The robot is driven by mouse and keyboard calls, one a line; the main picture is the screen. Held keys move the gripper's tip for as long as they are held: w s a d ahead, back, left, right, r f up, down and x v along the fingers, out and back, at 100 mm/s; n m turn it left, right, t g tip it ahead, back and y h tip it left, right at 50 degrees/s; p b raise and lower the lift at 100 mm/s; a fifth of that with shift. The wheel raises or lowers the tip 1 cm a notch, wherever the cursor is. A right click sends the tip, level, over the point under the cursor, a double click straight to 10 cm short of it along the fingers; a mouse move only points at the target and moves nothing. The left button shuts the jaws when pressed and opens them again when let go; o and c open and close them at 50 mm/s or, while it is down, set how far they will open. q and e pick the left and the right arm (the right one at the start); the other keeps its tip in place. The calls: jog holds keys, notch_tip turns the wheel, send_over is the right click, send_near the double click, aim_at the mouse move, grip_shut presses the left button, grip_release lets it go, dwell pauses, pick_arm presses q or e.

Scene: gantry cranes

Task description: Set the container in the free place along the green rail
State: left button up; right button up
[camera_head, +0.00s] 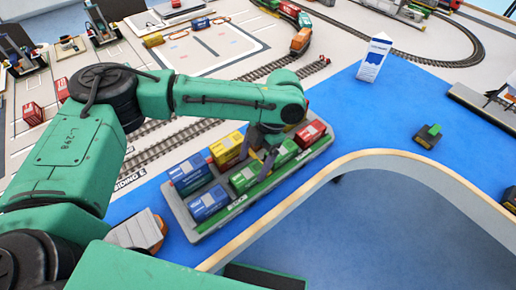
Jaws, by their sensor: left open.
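A grey tray (178,209) like a barge deck lies on the blue surface, with a green rail (262,188) along its near right edge. Two blue containers (189,172) stand at its left end. A yellow container (227,148) stands in the back row. Two green containers, one left of my gripper (244,179) and one right of it (286,151), and a red container (311,133) stand further along. My left gripper (267,160) is open, pointing down over the tray between the green containers. My arm hides part of the back row. My right gripper is out of view.
A curved wooden-edged table rim (345,160) lies close to the tray's near side. A white and blue sign block (374,58) and a small dark object with a green top (428,135) stand on the blue surface. Tracks run behind. Blue surface to the right is mostly clear.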

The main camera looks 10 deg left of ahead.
pick_arm(q)
jog(key=v, duration=0.8)
jog(key=shift+d, duration=0.1)
